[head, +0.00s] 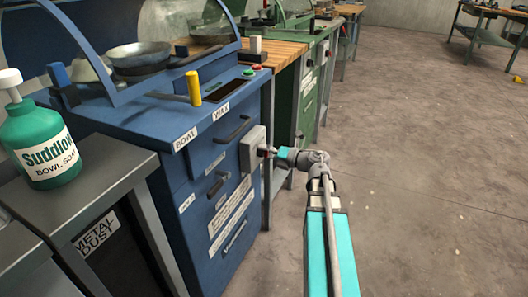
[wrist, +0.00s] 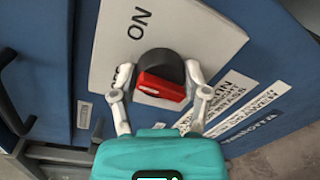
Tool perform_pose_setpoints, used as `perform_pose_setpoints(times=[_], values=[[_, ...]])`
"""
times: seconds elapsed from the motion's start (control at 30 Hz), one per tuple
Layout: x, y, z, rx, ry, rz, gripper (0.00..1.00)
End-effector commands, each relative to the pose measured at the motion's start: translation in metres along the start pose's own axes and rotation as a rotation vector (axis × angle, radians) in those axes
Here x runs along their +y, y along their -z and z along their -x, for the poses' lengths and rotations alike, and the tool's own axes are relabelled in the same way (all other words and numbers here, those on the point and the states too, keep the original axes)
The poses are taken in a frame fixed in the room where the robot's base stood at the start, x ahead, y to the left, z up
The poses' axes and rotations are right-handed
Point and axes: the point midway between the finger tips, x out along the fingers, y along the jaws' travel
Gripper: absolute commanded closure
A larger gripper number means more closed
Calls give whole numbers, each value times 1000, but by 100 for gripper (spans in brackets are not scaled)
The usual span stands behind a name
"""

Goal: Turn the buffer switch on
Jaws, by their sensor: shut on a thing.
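The buffer switch is a red handle (wrist: 162,88) on a round black knob (wrist: 158,64), mounted on a pale grey box (wrist: 205,40). The word ON is printed above the knob in the wrist view; other lettering to the left is partly hidden by a finger. In the head view the grey box (head: 252,140) is on the side of the blue bench. My gripper (wrist: 160,76) is shut on the switch, one finger on each side of the knob. In the head view my gripper (head: 268,152) reaches the box from the right; the handle is mostly hidden there.
The blue bench (head: 180,168) has drawers and a clear guard over a bowl (head: 138,54). A yellow handle (head: 194,88) stands on its top. A green soap bottle (head: 38,135) is on a metal table at left. The floor (head: 430,170) at right is open.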

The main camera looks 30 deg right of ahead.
Motion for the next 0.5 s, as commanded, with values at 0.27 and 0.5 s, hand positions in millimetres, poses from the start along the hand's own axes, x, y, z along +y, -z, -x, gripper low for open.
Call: perform_pose_setpoints(times=[0.27, 0.5], values=[[-1, 1, 1, 23, 5, -259, 87], [-2, 2, 1, 39, 9, -474, 87]])
